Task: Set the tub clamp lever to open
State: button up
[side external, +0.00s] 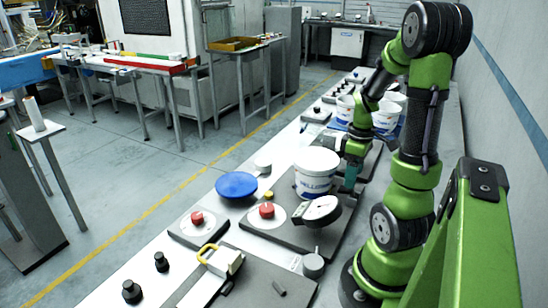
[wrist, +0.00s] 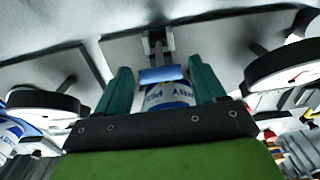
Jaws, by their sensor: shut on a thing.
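A white tub (side external: 316,175) with blue lettering stands upright on a dark base plate (side external: 285,235) in the side view. My gripper (side external: 349,178) is just right of it, partly hidden behind the tub. In the wrist view a blue bar-like lever handle (wrist: 161,75) lies between the teal fingertips of my gripper (wrist: 162,78). The handle joins a grey bracket (wrist: 157,45). The lettered tub (wrist: 168,96) shows just below the handle. My gripper is shut on the handle. The lever is hidden in the side view, and its setting cannot be told.
A round white-faced dial (side external: 322,209) stands in front of the tub. Red knobs (side external: 267,210), a blue disc (side external: 236,184) and a yellow-handled clamp (side external: 215,258) are nearby on the bench. More white tubs (side external: 346,108) stand farther back. The wall is close on the right.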

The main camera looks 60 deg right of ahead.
jog(key=shift+s+f, duration=0.25)
jog(key=shift+s, duration=1.05)
jog(key=o, duration=1.5)
jog(key=shift+w+r, duration=0.1)
notch_tip(320, 180, up, 17)
